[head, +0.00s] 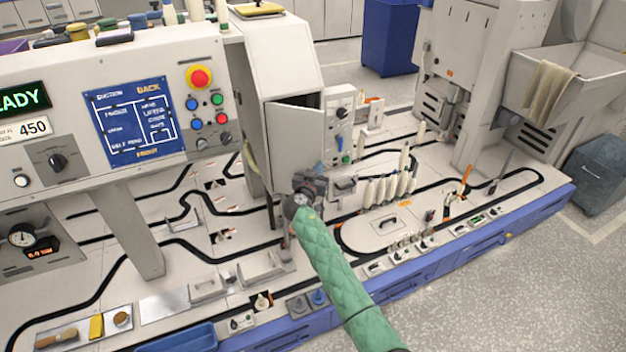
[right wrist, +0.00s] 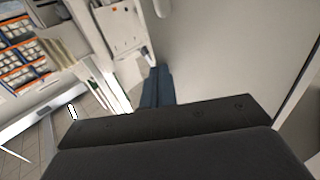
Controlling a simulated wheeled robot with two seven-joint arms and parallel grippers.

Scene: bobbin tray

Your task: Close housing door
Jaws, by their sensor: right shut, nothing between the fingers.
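The pale housing (head: 276,58) stands in the middle of the head view. Its door (head: 291,142) is partly open, with a dark gap along the top edge. My right gripper (head: 319,168) is at the lower right edge of the door, shut and empty. In the right wrist view, its blue-grey fingers (right wrist: 157,87) are together beside a large pale panel (right wrist: 225,45), which looks like the door. I cannot tell whether they touch it. My left gripper is not in view.
A control box with knobs (head: 338,122) stands just right of the door. Several white bobbins (head: 390,188) stand farther right. A control panel with a red button (head: 199,77) is at left. Black track (head: 170,242) runs over the pale deck.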

